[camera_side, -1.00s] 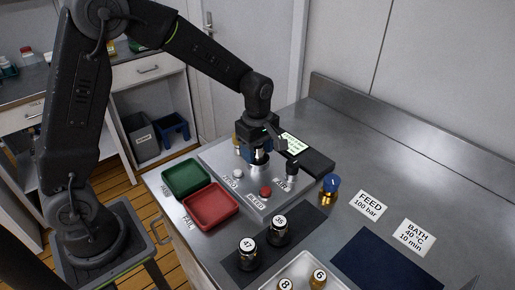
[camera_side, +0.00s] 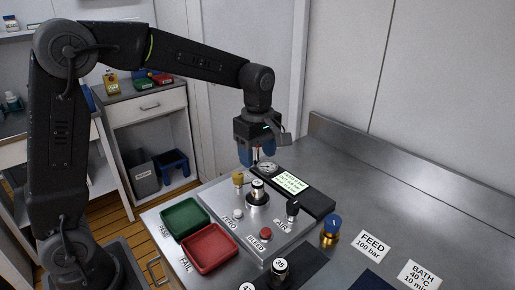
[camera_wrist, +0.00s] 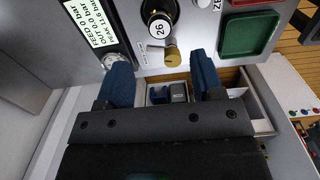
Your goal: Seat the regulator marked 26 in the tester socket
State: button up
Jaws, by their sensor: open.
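The regulator marked 26 (camera_side: 257,190) stands upright at the socket in the tester's grey top panel (camera_side: 217,210). Its black body and white cap also show in the wrist view (camera_wrist: 157,24), with 26 readable there. The socket itself is largely hidden under the regulator, so I cannot tell how deep it sits. My gripper (camera_side: 252,157) is raised above the rear of the tester, apart from the regulator. In the wrist view its blue fingers (camera_wrist: 163,78) are spread with nothing between them, and the regulator is beyond them.
A brass knob (camera_side: 238,179), a gauge (camera_side: 268,168), a lit display (camera_side: 291,182), a red BLEED button (camera_side: 265,233) and a black AIR knob (camera_side: 293,208) surround the socket. Green (camera_side: 186,218) and red (camera_side: 209,247) trays lie left. Regulator 35 (camera_side: 280,269) stands in front.

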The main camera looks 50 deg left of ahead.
jog(key=s+r+m+t, duration=0.2)
jog(key=s+m, duration=0.7)
jog(key=s, duration=0.1)
jog(key=s+r+m+t, duration=0.2)
jog(key=s+m+t, duration=0.1)
jog(key=s+m, duration=0.6)
jog(key=shift+s+d+t, duration=0.3)
jog(key=shift+s+d, duration=0.15)
jog(key=shift+s, duration=0.4)
jog(key=shift+r, duration=0.1)
jog(key=shift+c, duration=0.2)
